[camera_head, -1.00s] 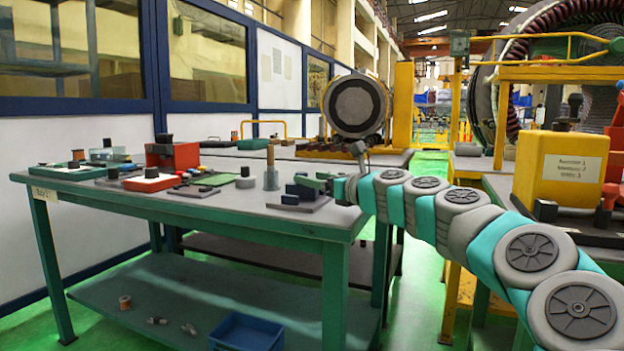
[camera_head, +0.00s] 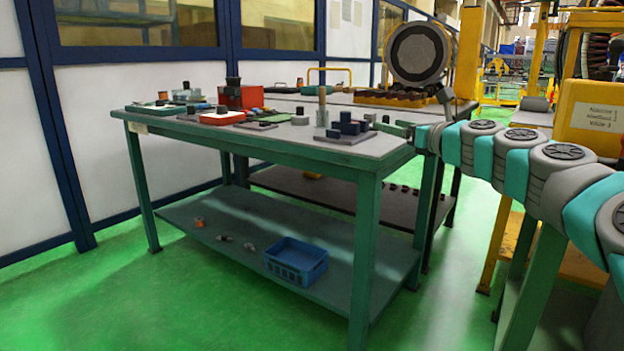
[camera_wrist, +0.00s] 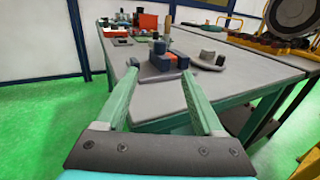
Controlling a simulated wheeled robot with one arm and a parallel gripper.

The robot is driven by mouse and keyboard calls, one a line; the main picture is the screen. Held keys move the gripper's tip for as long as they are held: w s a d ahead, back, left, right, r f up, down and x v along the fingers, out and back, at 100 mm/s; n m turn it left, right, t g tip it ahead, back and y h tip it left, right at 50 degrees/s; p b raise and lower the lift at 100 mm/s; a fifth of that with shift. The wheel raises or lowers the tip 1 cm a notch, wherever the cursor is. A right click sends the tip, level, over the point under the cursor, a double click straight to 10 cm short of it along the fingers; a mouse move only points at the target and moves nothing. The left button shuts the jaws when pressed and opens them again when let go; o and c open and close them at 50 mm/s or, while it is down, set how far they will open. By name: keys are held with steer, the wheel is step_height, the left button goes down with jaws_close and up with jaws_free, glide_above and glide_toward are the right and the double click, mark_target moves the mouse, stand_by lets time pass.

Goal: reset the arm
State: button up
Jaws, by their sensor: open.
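My arm reaches in from the right over the near right corner of the green-legged table (camera_head: 290,160). My gripper (camera_head: 386,128) has two green fingers and is at the table's right end, to the right of a grey plate with dark blue blocks (camera_head: 346,127). In the wrist view my gripper (camera_wrist: 160,74) is open, with nothing held between its fingers. The plate with the blocks (camera_wrist: 166,60) lies beyond the fingertips. A small grey-and-black part (camera_wrist: 208,57) lies on the table right of the plate there.
A red box (camera_head: 240,96), small parts and a upright wooden-topped post (camera_head: 322,105) stand on the table. A blue crate (camera_head: 296,262) is on the lower shelf. A second bench with a large round motor (camera_head: 416,54) is behind. The green floor in front is clear.

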steer(key=s+a+f+n+g+p, duration=0.1)
steer(key=s+a+f+n+g, duration=0.35)
steer(key=s+a+n, duration=0.5)
steer(key=s+a+f+n+g, duration=0.4)
steer(key=s+a+f+n, duration=0.3)
steer(key=s, duration=0.4)
steer(key=s+f+n+g+h+p, duration=0.1)
steer(key=s+f+n+g+h, duration=0.25)
steer(key=s+f+n, duration=0.6)
steer(key=s+d+f+n+g+h, duration=0.2)
steer(key=s+d+f, duration=0.4)
steer(key=s, duration=0.5)
steer(key=s+d+f+n+g+h, duration=0.2)
steer(key=s+d+f, duration=0.5)
steer(key=s, duration=0.4)
steer(key=shift+s+d+g+h+p, duration=0.25)
steer(key=shift+g+h+p, duration=0.2)
steer(key=shift+g, duration=0.35)
steer(key=shift+a, duration=0.1)
